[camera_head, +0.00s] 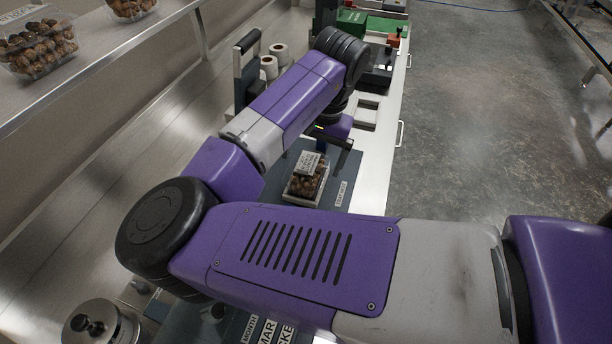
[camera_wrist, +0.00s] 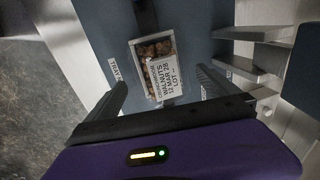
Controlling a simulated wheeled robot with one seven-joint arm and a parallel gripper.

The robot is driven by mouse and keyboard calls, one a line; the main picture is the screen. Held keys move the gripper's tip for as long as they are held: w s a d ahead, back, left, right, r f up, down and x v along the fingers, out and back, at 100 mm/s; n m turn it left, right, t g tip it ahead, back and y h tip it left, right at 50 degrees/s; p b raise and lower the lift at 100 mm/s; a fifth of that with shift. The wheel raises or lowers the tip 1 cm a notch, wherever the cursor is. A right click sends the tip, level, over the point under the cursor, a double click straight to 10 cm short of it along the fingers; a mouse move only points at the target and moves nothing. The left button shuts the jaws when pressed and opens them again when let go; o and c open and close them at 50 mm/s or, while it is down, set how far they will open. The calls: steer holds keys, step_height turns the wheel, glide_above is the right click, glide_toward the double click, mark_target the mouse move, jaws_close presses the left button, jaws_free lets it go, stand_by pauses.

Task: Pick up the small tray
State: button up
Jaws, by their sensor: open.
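The small tray (camera_head: 306,180) is a clear clamshell of brown nuts with a white label on top, on a dark blue-grey mat (camera_head: 342,166). In the wrist view the small tray (camera_wrist: 153,62) lies ahead of my gripper, with its label reading walnuts. My gripper (camera_wrist: 164,91) is open and empty, its two dark fingers spread to either side of the tray's near part in that view. In the head view my gripper (camera_head: 334,141) is near the tray's far end. I cannot tell the height gap between fingers and tray. My arm hides part of the counter.
More nut trays (camera_head: 38,48) stand on a metal shelf at the upper left. Two white rolls (camera_head: 278,52) and a black-handled device (camera_head: 246,66) stand behind my arm. A white label (camera_head: 341,193) lies right of the tray.

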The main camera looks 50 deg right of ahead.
mark_target(311, 165)
steer(key=shift+w+a+f, duration=0.1)
steer(key=shift+f, duration=1)
steer(key=shift+w+a+f, duration=0.1)
steer(key=shift+f, duration=1)
steer(key=c, duration=1)
steer(key=shift+c, duration=0.6)
steer(key=shift+r, duration=0.15)
